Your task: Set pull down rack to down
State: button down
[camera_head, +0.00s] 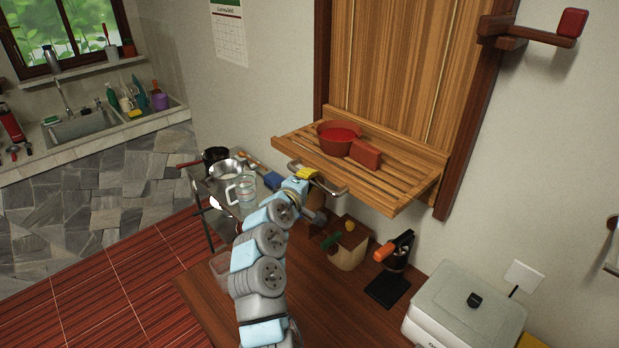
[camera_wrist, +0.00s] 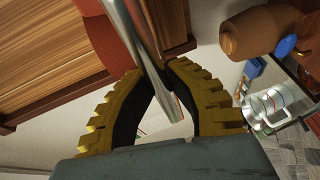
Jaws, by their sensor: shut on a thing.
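The pull-down rack is a slatted wooden shelf (camera_head: 398,187) that stands out from a wooden wall panel (camera_head: 392,60) in the head view. It lies about level. A metal bar handle (camera_head: 331,186) runs along its front edge. My gripper (camera_head: 306,175) is at the left part of this handle. In the wrist view the yellow toothed fingers (camera_wrist: 165,90) close around the metal bar (camera_wrist: 150,60), which passes between them. A red bowl (camera_head: 338,138) and a red block (camera_head: 366,155) sit on the shelf.
Below the rack, a wooden table (camera_head: 215,306) holds a wooden block (camera_head: 349,246), a black stand with an orange-handled tool (camera_head: 392,268) and a white appliance (camera_head: 464,310). Pots and a glass measuring jug (camera_head: 241,189) stand to the left. A wall peg (camera_head: 530,32) juts out at upper right.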

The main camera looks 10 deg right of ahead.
jog(key=shift+f, duration=0.35)
jog(key=c, duration=1)
grip_release()
jog(key=shift+s+a, duration=0.1)
jog(key=shift+r, duration=0.1)
jog(key=shift+v, duration=5.9)
